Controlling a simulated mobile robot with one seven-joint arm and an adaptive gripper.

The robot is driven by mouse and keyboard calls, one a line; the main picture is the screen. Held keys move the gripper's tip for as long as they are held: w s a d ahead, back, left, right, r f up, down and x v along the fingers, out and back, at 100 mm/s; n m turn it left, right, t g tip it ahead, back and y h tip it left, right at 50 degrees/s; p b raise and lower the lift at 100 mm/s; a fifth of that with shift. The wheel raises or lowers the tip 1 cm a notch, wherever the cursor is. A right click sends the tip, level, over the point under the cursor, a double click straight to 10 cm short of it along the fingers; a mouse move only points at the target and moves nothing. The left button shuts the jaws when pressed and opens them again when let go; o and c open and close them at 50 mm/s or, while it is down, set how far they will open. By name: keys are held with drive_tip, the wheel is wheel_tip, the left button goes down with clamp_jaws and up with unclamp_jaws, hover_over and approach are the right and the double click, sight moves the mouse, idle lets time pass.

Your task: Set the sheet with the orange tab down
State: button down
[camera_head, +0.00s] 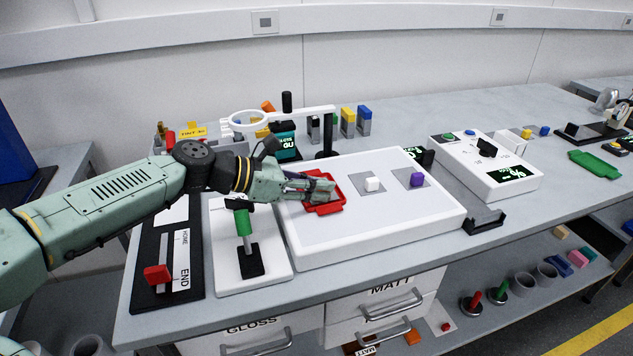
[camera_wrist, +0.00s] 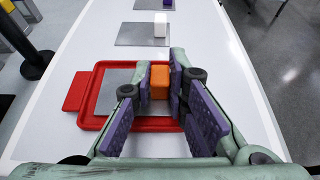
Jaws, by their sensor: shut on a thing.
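In the wrist view my gripper (camera_wrist: 160,76) is shut on the orange tab (camera_wrist: 159,83). The grey sheet (camera_wrist: 115,92) under the tab shows within the red frame (camera_wrist: 84,112); the fingers hide part of it. I cannot tell whether the sheet touches the panel. In the head view the red frame (camera_head: 341,197) is partly behind my gripper, and the orange tab is hidden.
A sheet with a white tab (camera_head: 372,184) and one with a purple tab (camera_head: 417,180) lie on the panel to the right. A ring on a black stand (camera_head: 327,130) rises behind. A green-handled lever (camera_head: 243,222) stands at the left. The panel's front is clear.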

drive_tip(key=shift+f, duration=0.1)
drive_tip(key=shift+f+b, duration=0.15)
drive_tip(key=shift+b, duration=0.15)
drive_tip(key=c, duration=1.6)
unclamp_jaws()
drive_tip(key=shift+r+p, duration=0.35)
drive_tip(key=shift+p, duration=0.05)
drive_tip(key=shift+b+v, duration=2.1)
drive_tip(key=shift+v, duration=3.9)
drive_tip(key=shift+f, duration=0.1)
